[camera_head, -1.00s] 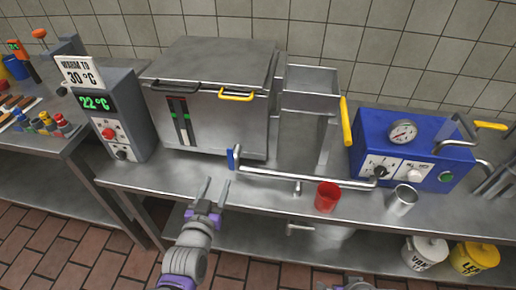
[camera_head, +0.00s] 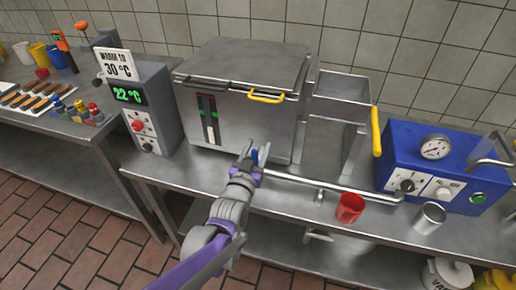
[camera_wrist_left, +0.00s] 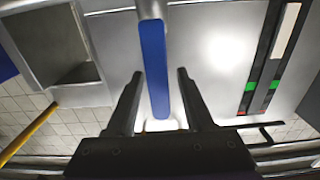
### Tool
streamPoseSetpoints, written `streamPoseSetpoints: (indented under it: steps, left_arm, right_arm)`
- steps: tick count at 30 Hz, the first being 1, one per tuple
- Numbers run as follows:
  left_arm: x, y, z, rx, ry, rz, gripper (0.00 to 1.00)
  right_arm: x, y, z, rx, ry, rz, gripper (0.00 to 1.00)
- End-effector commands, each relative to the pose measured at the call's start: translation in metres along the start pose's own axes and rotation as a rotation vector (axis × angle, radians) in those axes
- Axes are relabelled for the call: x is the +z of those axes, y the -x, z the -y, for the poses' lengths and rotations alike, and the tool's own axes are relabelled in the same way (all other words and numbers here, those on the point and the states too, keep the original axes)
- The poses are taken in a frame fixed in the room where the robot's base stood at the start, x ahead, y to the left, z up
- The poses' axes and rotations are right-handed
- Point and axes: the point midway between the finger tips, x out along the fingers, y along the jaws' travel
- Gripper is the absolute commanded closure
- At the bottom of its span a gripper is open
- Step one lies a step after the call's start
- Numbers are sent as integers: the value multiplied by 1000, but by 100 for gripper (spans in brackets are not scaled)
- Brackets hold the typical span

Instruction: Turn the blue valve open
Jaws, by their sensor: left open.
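The blue valve handle (camera_head: 254,158) is at the left end of a metal pipe (camera_head: 310,182) in front of the steel vat (camera_head: 245,125). My left gripper (camera_head: 256,151) is at the handle and partly hides it in the head view. In the left wrist view the handle is a long blue bar (camera_wrist_left: 153,60). The open fingers of my left gripper (camera_wrist_left: 160,74) stand on either side of its lower end. I cannot tell whether either finger touches it. My right gripper is not in view.
A red cup (camera_head: 349,208) and a metal cup (camera_head: 429,218) stand on the counter at right, before a blue box with a gauge (camera_head: 440,160). A grey control unit (camera_head: 148,105) reading 22 °C stands left of the vat. Bare counter lies left of the valve.

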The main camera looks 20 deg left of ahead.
Motion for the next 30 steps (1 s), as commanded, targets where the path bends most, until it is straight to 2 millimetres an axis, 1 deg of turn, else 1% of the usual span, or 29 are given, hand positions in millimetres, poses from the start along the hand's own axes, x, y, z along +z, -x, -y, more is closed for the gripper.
streamPoseSetpoints:
  steps: [8,9,11,12,17,18,30]
  left_arm:
    - [0,-2,0,0,0,0,48]
    - [0,-2,0,0,0,0,51]
    - [0,-2,0,0,0,0,62]
    - [0,-2,0,0,0,0,69]
    - [0,-2,0,0,0,0,98]
    - [0,-2,0,0,0,0,100]
    - [0,-2,0,0,1,0,100]
  right_arm:
    - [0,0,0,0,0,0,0]
    - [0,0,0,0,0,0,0]
    - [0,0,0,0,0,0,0]
    - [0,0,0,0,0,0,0]
    - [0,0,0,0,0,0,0]
    - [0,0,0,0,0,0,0]
    - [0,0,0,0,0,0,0]
